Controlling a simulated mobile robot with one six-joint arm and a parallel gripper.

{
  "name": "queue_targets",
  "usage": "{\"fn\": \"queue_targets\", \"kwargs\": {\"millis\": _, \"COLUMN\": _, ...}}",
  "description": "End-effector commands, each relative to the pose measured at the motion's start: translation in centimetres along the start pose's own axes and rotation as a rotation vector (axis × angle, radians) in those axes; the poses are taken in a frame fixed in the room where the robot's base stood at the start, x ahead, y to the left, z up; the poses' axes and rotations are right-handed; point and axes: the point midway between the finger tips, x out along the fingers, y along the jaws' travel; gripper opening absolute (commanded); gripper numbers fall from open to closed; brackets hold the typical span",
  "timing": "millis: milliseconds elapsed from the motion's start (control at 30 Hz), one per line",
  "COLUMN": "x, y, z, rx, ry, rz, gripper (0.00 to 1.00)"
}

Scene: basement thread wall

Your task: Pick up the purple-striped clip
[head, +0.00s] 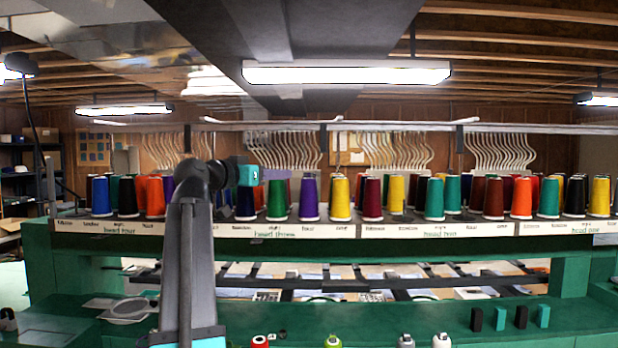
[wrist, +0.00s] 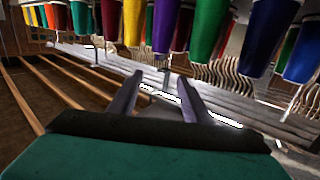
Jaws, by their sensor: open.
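I cannot make out a purple-striped clip in either view. Several small upright blocks, such as a dark one (head: 476,319) and a teal one (head: 543,316), stand on the green bench at the right of the head view; no purple stripes show on them. My gripper (wrist: 158,77) is open and empty in the wrist view, its two dark fingers apart.
Thread cones, such as a purple one (head: 309,198), line a labelled shelf (head: 290,230). Pale curved hooks (head: 290,150) hang behind. Small rounded items, including a red one (head: 260,341) and a white one (head: 441,341), sit at the bench's near edge. The green bench (head: 410,312) has clear room at centre right.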

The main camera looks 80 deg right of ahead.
Motion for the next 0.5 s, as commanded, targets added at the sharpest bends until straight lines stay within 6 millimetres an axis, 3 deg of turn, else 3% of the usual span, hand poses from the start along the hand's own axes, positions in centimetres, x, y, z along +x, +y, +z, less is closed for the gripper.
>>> {"fn": "queue_targets", "kwargs": {"millis": 167, "x": 0.7, "y": -0.1, "z": -0.1, "rx": -0.001, "ry": 0.000, "rz": 0.000, "gripper": 0.44}}
{"fn": "queue_targets", "kwargs": {"millis": 500, "x": 5.2, "y": -0.1, "z": -0.2, "rx": -0.002, "ry": -0.002, "rz": 0.002, "gripper": 0.44}}
